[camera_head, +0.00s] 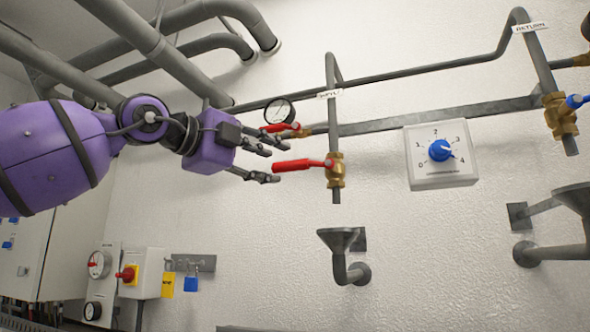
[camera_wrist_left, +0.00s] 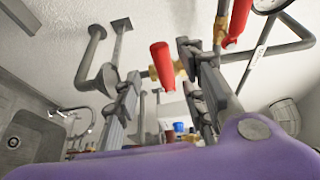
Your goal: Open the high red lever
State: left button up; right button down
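Two red levers are on the wall pipes in the head view. The upper red lever (camera_head: 280,127) points left from a brass fitting just below a round gauge. The lower red lever (camera_head: 303,165) points left from the brass valve (camera_head: 335,170) on the vertical pipe. My left gripper (camera_head: 275,161) is open at the lower lever's free end. In the left wrist view the lower lever (camera_wrist_left: 162,63) shows between the spread fingers, and the upper lever (camera_wrist_left: 239,18) shows outside them, to the right. Contact cannot be told. My right gripper is not in view.
A round gauge (camera_head: 279,111) sits above the levers. A white box with a blue dial (camera_head: 440,150) is to the right. A funnel drain (camera_head: 341,238) is below the valve. Thick grey pipes (camera_head: 165,50) run above my left arm.

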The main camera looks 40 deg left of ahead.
aim_at(285, 165)
pick_arm(q)
jog(key=shift+r, duration=0.35)
jog(key=shift+w+d+r+p, duration=0.1)
jog(key=shift+d+p, duration=0.05)
jog(key=shift+p, duration=0.2)
jog(key=w, duration=0.2)
jog(key=w+p, duration=0.1)
jog(key=shift+w+d+f, duration=0.25)
jog(key=shift+w+d+r, duration=0.1)
jog(key=shift+w, duration=0.5)
jog(key=shift+w+d, duration=0.1)
jog(key=shift+w, duration=0.25)
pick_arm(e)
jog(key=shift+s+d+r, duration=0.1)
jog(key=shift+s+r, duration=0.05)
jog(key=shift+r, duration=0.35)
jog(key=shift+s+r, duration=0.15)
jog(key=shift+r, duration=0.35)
pick_arm(q)
jog(key=shift+c, duration=1.1)
grip_shut()
